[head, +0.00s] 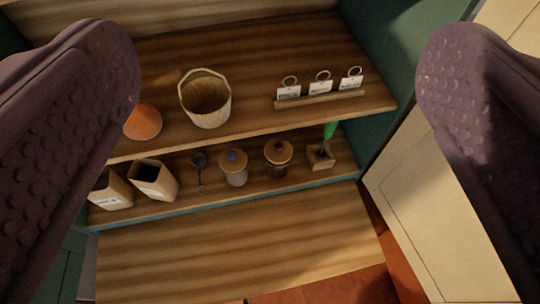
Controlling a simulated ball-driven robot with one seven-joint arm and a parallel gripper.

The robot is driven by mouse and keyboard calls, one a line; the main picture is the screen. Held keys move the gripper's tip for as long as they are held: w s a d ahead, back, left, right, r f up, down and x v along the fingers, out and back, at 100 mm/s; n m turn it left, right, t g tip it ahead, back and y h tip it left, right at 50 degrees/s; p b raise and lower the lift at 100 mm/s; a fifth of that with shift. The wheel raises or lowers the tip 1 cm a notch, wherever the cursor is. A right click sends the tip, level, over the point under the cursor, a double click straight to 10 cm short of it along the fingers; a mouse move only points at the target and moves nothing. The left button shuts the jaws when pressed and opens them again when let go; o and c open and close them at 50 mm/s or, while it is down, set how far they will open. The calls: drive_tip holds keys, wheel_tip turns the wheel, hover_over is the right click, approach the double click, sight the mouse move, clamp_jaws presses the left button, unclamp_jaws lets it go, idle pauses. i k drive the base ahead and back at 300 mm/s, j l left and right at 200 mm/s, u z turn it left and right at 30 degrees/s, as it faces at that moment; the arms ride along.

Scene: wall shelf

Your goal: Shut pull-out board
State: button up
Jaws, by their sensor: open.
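The pull-out board (240,248) is a flat brown wooden panel low in the view. It sticks out toward me from below the lower shelf, and its top is bare. My gripper (278,95) is open, with one purple studded finger at the left edge and the other at the right edge. Nothing shows between the fingers close to me. The fingers appear in front of the shelf, apart from the board.
The upper shelf (245,56) bears an orange ball (143,122), a woven basket (206,98) and a rack with tagged rings (320,97). The lower shelf holds boxes (154,179), lidded jars (234,167) and a small wooden block (321,157). A cream door (435,190) stands at the right.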

sight(244, 251)
drive_tip(key=k+j, duration=0.1)
drive_tip(key=k, duration=1.25)
drive_tip(key=i+j+z, duration=0.15)
drive_tip(key=j, duration=0.15)
